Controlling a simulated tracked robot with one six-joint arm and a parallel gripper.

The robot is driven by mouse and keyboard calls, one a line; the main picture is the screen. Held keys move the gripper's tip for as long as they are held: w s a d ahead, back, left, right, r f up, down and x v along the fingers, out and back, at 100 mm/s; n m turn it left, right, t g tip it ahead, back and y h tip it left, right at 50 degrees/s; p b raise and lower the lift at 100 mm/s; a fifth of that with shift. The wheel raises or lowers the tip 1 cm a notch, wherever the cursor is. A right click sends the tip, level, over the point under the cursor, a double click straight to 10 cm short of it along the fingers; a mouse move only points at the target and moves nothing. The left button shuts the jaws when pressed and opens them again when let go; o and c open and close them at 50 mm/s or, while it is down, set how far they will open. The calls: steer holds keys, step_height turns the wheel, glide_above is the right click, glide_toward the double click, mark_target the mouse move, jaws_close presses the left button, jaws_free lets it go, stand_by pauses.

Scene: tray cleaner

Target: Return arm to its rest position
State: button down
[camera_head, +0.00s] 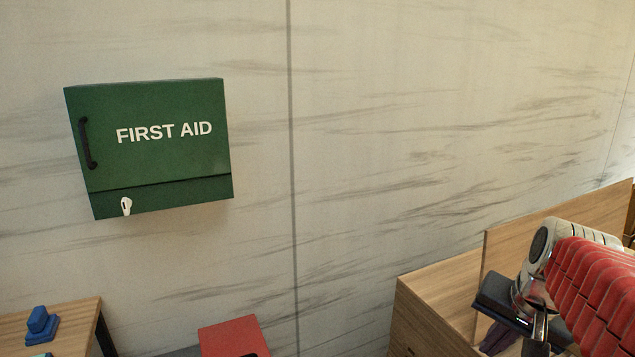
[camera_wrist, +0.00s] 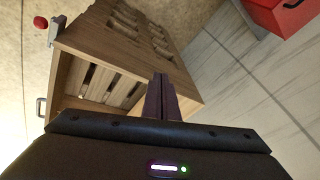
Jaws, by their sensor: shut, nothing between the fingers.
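My gripper shows at the bottom of the wrist view, its two dark fingers (camera_wrist: 160,97) side by side and shut with nothing between them. In the head view my arm, with red ribbed covering and a silver joint, reaches in from the lower right. The dark gripper (camera_head: 496,338) hangs below the silver joint, in front of the wooden furniture. Its fingertips are small and partly hidden there.
Wooden furniture (camera_head: 432,305) stands close to my arm; a slatted wooden unit (camera_wrist: 85,75) shows beyond the fingers. A green first aid box (camera_head: 150,160) hangs on the wall. A red box (camera_head: 233,337) and a table with a blue object (camera_head: 40,325) are lower left.

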steer(key=s+a+f+n, duration=0.1)
steer(key=s+a+n, duration=0.1)
steer(key=a, duration=0.3)
steer(key=s+a+f+n+t, duration=0.1)
steer(key=s+a+n, duration=0.2)
steer(key=a, duration=0.3)
steer(key=s+a+f+n, duration=0.1)
steer(key=s+a+n, duration=0.1)
steer(key=a, duration=0.4)
steer(key=shift+s+a+f+n+y, duration=0.15)
steer(key=shift+s+f+n+y, duration=0.15)
steer(key=shift+n, duration=0.5)
